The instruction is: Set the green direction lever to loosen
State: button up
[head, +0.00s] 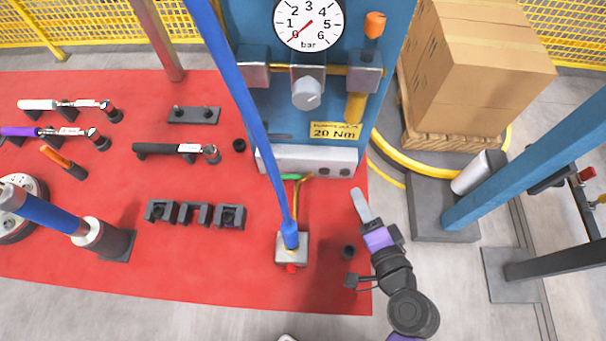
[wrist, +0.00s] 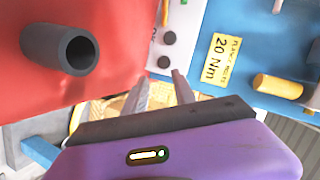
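The green lever (head: 290,177) is a small green bar in the head view. It lies just below the pale block (head: 320,158) at the foot of the blue panel, beside the blue pole. I cannot make out its setting. My gripper (head: 361,205) is to the right of and below the lever, apart from it, over the mat's right edge. In the wrist view its two fingers (wrist: 162,88) stand apart with nothing between them, pointing toward the pale block and the 20 Nm label (wrist: 220,58). I cannot make out the lever clearly in the wrist view.
The blue pole (head: 256,125) slants down to a metal block (head: 292,248) left of my gripper. A black hollow cylinder (wrist: 60,48) is close in the wrist view. The blue panel (head: 240,100) rises behind. Cartons (head: 480,65) stand at the right.

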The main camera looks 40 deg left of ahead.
aim_at(295, 178)
jog(key=a+g, duration=0.1)
jog(key=a+g+y, duration=0.1)
jog(key=a, duration=0.1)
jog(key=a+g+y, duration=0.1)
jog(key=a, duration=0.1)
jog(key=shift+s+r, duration=0.25)
jog(key=shift+s, duration=0.05)
jog(key=s+a+g+y, duration=0.1)
jog(key=s+a+n+g+y, duration=0.1)
jog(key=s, duration=0.1)
jog(key=shift+a+r+g, duration=0.2)
jog(key=shift+a+g, duration=0.1)
jog(key=shift+a, duration=0.1)
jog(key=shift+s+a+g, duration=0.15)
jog(key=shift+s+g, duration=0.15)
jog(key=shift+s, duration=0.1)
jog(key=shift+a, duration=0.25)
jog(key=x, duration=0.7)
jog(key=shift+a+p, duration=0.15)
jog(key=shift+p, duration=0.2)
jog(key=shift+c, duration=0.3)
grip_shut()
